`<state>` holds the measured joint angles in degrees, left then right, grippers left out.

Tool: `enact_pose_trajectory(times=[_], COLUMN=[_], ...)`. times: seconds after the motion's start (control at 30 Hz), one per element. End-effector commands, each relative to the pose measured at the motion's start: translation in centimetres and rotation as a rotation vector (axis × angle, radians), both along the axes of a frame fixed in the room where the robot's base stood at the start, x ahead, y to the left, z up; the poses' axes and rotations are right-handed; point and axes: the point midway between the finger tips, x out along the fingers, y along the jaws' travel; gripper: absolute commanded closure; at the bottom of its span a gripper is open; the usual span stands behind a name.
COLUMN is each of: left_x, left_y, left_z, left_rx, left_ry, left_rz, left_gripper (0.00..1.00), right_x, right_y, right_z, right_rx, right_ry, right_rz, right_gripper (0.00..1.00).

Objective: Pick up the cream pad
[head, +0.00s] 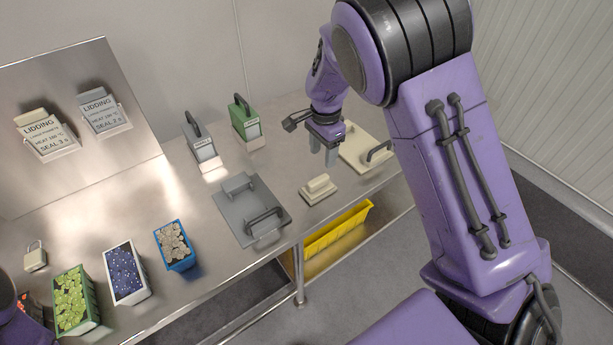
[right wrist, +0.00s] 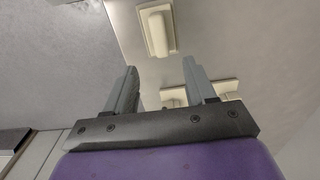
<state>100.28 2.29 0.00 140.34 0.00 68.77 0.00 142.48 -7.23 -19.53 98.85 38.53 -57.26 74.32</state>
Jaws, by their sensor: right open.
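The cream pad (head: 318,188) is a small cream block with a raised grip on top, lying on the steel table near its front edge. It also shows in the right wrist view (right wrist: 157,30), beyond the fingertips at the top. My right gripper (head: 323,156) is open and empty, with its fingers pointing down above the table, behind the pad and apart from it. Its two grey fingers also show in the right wrist view (right wrist: 160,68). Only a purple piece of my left arm shows at the lower left edge; its gripper is out of view.
A cream board (head: 357,158) with a dark handle lies right of the pad. A grey plate (head: 268,192) with a handle and a grey pad (head: 238,184) lies left. Labelled holders stand behind; filled tubs (head: 128,290) stand front left. A yellow bin (head: 340,228) sits below.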

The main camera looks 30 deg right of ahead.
Motion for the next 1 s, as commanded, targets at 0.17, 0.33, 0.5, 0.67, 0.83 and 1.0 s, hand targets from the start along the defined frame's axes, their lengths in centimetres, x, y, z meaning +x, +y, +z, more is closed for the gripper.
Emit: enact_pose_trajectory(times=[0.17,0.33,0.5,0.67,0.83,1.0], left_x=[0.0,-0.1,-0.1,0.0,0.0,0.0], left_y=[0.0,0.0,0.0,0.0,0.0,0.0], left_z=[0.1,0.2,1.0,1.1,1.0,1.0], left_rx=[0.0,0.0,0.0,0.0,-0.001,0.0], left_ry=[0.001,0.002,0.001,0.001,0.001,0.001], left_rz=[0.0,0.0,0.0,0.0,0.0,0.0], left_gripper=[0.57,0.57,0.57,0.57,0.57,0.57], right_x=[0.3,0.6,0.7,0.6,0.6,0.6], right_y=[0.6,1.1,1.7,1.6,1.5,1.5], right_z=[-3.3,-5.3,-8.1,-10.2,-10.4,-10.4], right_rx=[0.0,0.0,0.0,-0.001,-0.001,-0.001], right_ry=[0.006,0.003,0.006,0.002,0.0,0.001], right_rz=[0.012,0.021,0.021,0.018,0.017,0.016], right_gripper=[0.45,0.45,0.45,0.45,0.45,0.84])
